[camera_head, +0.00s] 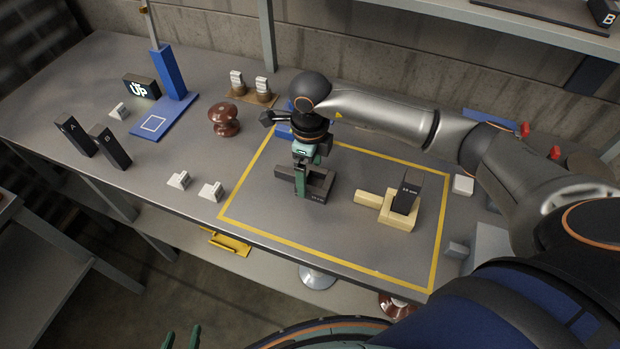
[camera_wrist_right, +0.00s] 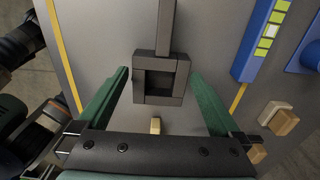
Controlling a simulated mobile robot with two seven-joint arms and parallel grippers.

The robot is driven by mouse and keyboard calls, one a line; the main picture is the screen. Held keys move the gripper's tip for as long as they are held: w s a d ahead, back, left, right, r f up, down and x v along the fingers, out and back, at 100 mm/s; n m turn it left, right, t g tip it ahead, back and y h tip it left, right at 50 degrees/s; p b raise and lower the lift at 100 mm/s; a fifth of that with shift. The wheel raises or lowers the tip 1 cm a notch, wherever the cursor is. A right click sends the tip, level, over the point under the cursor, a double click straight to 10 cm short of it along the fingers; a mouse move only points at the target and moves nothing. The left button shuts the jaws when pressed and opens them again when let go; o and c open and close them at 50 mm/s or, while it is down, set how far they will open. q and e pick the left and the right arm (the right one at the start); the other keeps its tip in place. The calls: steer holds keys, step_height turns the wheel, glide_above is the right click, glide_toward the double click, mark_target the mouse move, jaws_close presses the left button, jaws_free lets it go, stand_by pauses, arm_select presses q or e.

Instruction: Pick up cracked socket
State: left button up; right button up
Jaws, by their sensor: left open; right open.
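My right gripper (camera_head: 301,184) points down at a dark grey square frame with a bar handle (camera_head: 316,187) on the table. In the right wrist view its green fingers (camera_wrist_right: 159,72) are open and empty, one on each side of the frame (camera_wrist_right: 162,99). Whether they touch it I cannot tell. My left gripper (camera_head: 181,338) is open and empty at the bottom edge of the head view, low in front of the table. No crack shows on anything, so I cannot tell which thing is the cracked socket. A brown insulator (camera_head: 224,119) stands left of the yellow outline.
A cream fork-shaped block (camera_head: 397,216) with a dark labelled block (camera_head: 408,192) is to the right. Small white pieces (camera_head: 179,180) and dark blocks A (camera_head: 76,136) and B (camera_head: 110,146) stand left. A blue stand (camera_head: 168,74) and wooden tray (camera_head: 250,98) are behind.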

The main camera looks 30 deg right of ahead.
steer(key=shift+f, duration=0.8)
steer(key=shift+c, duration=0.4)
steer(key=c, duration=1.3)
steer(key=shift+r, duration=0.1)
steer(key=shift+c, duration=0.5)
